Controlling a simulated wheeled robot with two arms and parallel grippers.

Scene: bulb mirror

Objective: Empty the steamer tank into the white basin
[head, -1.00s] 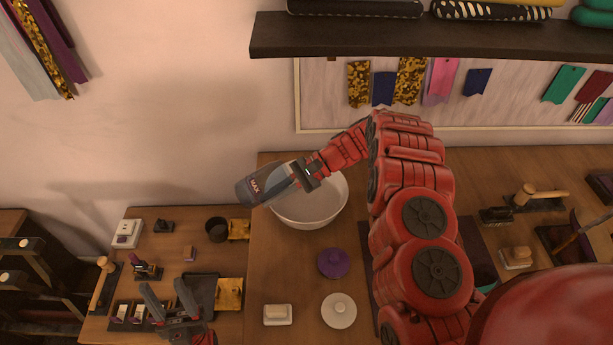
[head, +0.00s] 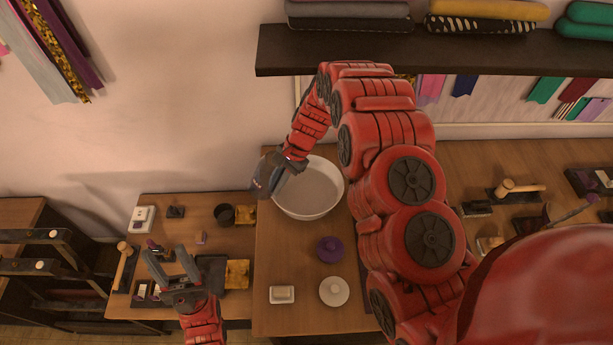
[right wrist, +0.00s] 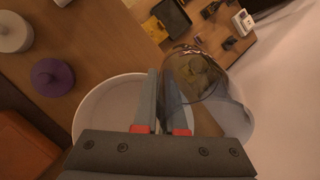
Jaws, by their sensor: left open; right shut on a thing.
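The steamer tank (head: 263,178), partly clear with a dark part, is held tilted at the left rim of the white basin (head: 331,201). My right gripper (head: 284,168) is shut on it. In the right wrist view the clear tank (right wrist: 196,76) lies beyond the fingers (right wrist: 160,100), beside and partly over the basin rim (right wrist: 84,110). I cannot tell whether water is in the tank or the basin. My left gripper (head: 167,258) is open and empty above the lower left table.
A purple-lidded pot (head: 330,249), a white-lidded pot (head: 334,291) and a white soap dish (head: 282,294) stand in front of the basin. A dark cup (head: 224,215), a mallet (head: 125,266) and small tools crowd the left table. A shelf (head: 350,50) overhangs behind.

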